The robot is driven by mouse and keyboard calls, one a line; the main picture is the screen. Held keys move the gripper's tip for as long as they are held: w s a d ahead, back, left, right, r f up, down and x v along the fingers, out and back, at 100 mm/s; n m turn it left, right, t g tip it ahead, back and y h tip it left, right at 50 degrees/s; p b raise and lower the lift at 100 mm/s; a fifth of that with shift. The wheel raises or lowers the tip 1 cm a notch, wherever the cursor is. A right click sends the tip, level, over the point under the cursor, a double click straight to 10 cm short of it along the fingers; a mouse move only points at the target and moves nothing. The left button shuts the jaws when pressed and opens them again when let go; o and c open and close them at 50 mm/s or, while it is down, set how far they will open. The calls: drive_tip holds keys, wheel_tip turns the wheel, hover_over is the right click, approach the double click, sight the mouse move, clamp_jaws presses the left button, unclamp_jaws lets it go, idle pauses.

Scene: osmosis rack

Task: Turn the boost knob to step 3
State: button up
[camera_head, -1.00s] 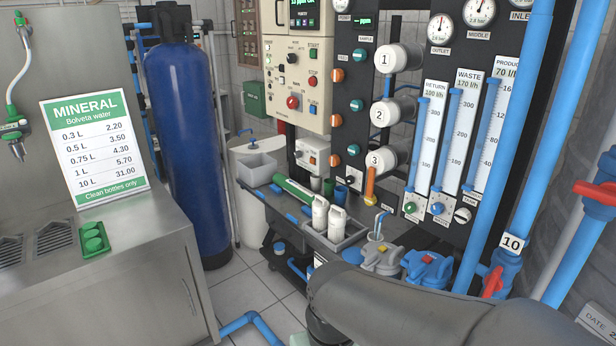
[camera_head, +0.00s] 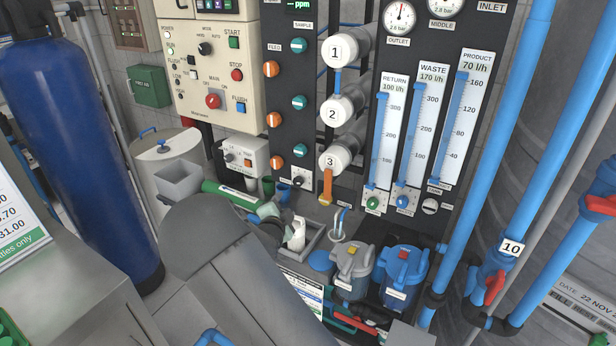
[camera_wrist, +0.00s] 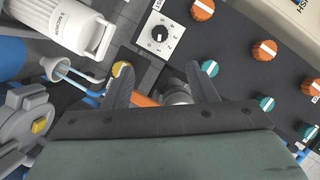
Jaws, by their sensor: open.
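A small black knob (camera_wrist: 159,34) sits on a white square plate with printed step numbers, in the upper middle of the wrist view; I take it to be the boost knob. Its pointer is too small to read surely. In the head view a small knob on a white plate (camera_head: 300,181) shows low on the dark panel, left of the orange handle. My gripper (camera_wrist: 160,82) is open and empty, its two dark fingers spread apart. The knob lies beyond the fingertips, with a visible gap. In the head view my arm hides much of the area below the panel.
Orange knobs (camera_wrist: 203,9) and teal knobs (camera_wrist: 209,68) sit beside it on the panel. An orange handle (camera_head: 326,186) hangs below the white housing 3. A white switch box (camera_head: 240,157) is left of the panel.

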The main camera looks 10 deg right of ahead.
sight(297, 184)
drive_tip(key=p+x, duration=0.4)
drive_tip(key=x, duration=1.3)
drive_tip(key=shift+d, duration=0.15)
drive_tip(key=c, duration=1)
